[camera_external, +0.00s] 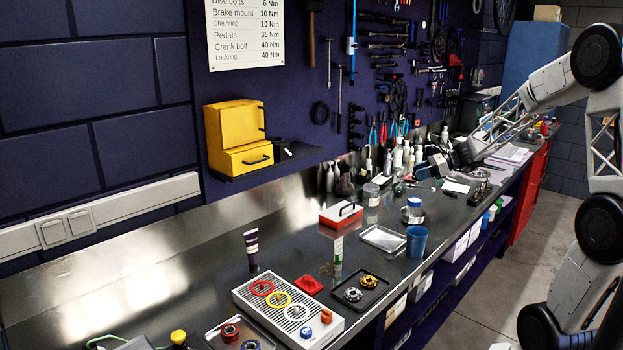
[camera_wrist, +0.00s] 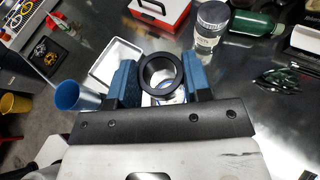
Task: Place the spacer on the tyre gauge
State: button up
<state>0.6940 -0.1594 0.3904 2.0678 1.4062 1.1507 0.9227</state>
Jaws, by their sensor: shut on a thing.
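My gripper (camera_wrist: 159,77) is shut on a black ring, which looks like the spacer (camera_wrist: 146,86). The ring sits between the two blue fingers with its hole towards the wrist camera. Below and partly behind the ring, a white and blue round thing shows in part. It may be the short can with a blue band (camera_external: 413,211) on the bench. I cannot tell for sure which thing is the tyre gauge. In the external view my gripper (camera_external: 467,152) is small, over the far part of the bench, and the ring is not clear there.
A white tray (camera_wrist: 103,76), a blue cup (camera_wrist: 67,96), a red box (camera_wrist: 178,8) and a lidded jar (camera_wrist: 206,40) stand around. A green bottle (camera_wrist: 255,24) lies beyond. Several bottles (camera_external: 398,155) line the wall.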

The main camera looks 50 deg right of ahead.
aim_at(417, 200)
jog(key=shift+f, duration=0.15)
jog(key=shift+f, duration=1.85)
jog(key=shift+f, duration=2.05)
jog(key=shift+f, duration=0.1)
jog(key=o, duration=0.9)
jog(key=shift+v, duration=6.05)
